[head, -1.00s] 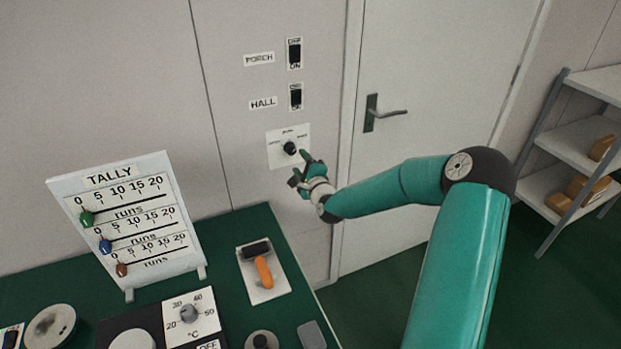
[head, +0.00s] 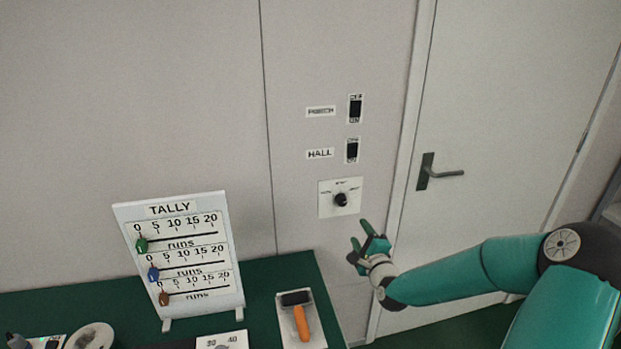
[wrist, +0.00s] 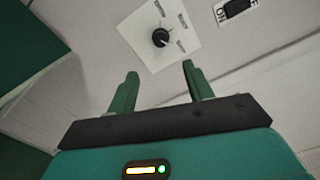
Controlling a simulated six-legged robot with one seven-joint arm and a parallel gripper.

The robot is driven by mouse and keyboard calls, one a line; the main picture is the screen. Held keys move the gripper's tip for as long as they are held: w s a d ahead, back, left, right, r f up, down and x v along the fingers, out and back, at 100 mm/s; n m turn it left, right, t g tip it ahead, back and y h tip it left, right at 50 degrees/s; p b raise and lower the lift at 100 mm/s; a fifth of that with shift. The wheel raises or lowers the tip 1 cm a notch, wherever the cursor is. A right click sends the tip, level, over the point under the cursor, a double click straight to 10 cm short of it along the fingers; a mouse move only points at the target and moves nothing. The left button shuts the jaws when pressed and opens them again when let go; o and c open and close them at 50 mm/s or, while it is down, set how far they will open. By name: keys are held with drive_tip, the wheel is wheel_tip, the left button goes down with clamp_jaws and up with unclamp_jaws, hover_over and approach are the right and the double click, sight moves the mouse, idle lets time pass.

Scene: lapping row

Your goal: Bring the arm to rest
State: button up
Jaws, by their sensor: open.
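My gripper (head: 362,243) is open and empty, just below and to the right of the wall dial plate. Its two green fingers (wrist: 159,84) stand apart in the wrist view, with nothing between them. The white dial plate with a black knob (head: 341,199) is on the wall, and the knob also shows ahead of the fingers in the wrist view (wrist: 161,38). The fingers look apart from the knob. My arm reaches in from the lower right in the head view.
HALL (head: 352,150) and PORCH (head: 355,108) switches sit above the dial. A door with a lever handle (head: 440,172) is to the right.

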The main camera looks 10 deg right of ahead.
drive_tip(key=s+a+r+n+g, duration=0.2)
drive_tip(key=s+a+n+g, duration=0.45)
drive_tip(key=n, duration=0.55)
drive_tip(key=s+a+r+n+g, duration=0.2)
drive_tip(key=s+r+n, duration=0.1)
drive_tip(key=s, duration=0.6)
drive_tip(key=s+a+r+n+g, duration=0.2)
drive_tip(key=s+r, duration=0.4)
drive_tip(key=s, duration=0.3)
drive_tip(key=s+a+r+n+g, duration=0.2)
drive_tip(key=s+a+r+n, duration=0.1)
drive_tip(key=s, duration=0.6)
wheel_tip(320, 180, up, 2)
drive_tip(key=shift+s+n, duration=0.35)
drive_tip(key=shift+n, duration=0.45)
drive_tip(key=shift+a, duration=0.1)
